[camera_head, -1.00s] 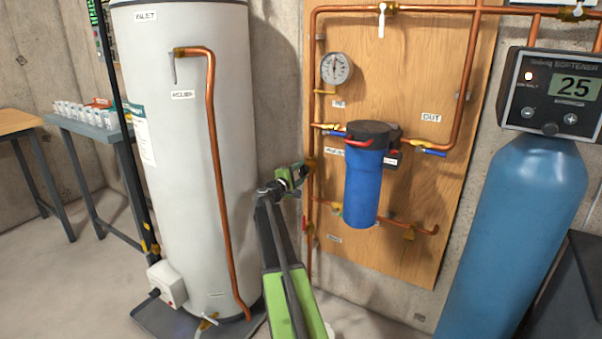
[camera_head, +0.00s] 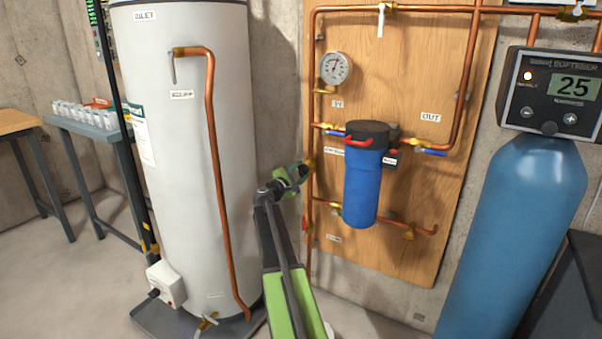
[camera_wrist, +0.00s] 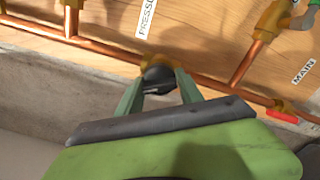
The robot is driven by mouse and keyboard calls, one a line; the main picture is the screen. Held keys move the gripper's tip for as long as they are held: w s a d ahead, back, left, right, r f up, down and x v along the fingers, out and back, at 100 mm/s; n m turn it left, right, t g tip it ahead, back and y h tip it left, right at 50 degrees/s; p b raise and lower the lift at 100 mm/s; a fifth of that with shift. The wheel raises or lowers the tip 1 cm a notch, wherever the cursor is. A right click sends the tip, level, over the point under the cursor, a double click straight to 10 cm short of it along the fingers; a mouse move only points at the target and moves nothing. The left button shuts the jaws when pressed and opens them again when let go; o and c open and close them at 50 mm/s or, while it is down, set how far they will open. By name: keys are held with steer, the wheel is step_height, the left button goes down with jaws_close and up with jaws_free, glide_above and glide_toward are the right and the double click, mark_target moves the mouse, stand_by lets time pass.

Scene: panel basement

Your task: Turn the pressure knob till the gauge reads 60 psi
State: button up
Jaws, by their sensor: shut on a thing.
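The pressure knob (camera_wrist: 158,80) is a dark round cap on a brass fitting of the copper pipe, under a label partly reading "PRESSU" in the wrist view. My gripper (camera_wrist: 158,92) is shut on the knob, one green finger on each side. In the head view my gripper (camera_head: 304,172) reaches the vertical copper pipe left of the blue filter, and the knob is hidden there. The round white gauge (camera_head: 335,68) is on the wooden panel above. Its dark needle points up and slightly right; its numbers are too small to read.
A blue filter housing (camera_head: 362,185) with a red lever hangs right of my gripper. A white tank (camera_head: 185,120) with a copper pipe stands close on the left. A blue softener cylinder (camera_head: 520,230) stands at right. A red valve handle (camera_wrist: 283,114) is on the pipe nearby.

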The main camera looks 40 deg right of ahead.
steer(key=o, duration=1.3)
steer(key=shift+o, duration=0.2)
steer(key=v, duration=1.7)
steer(key=shift+a, duration=0.25)
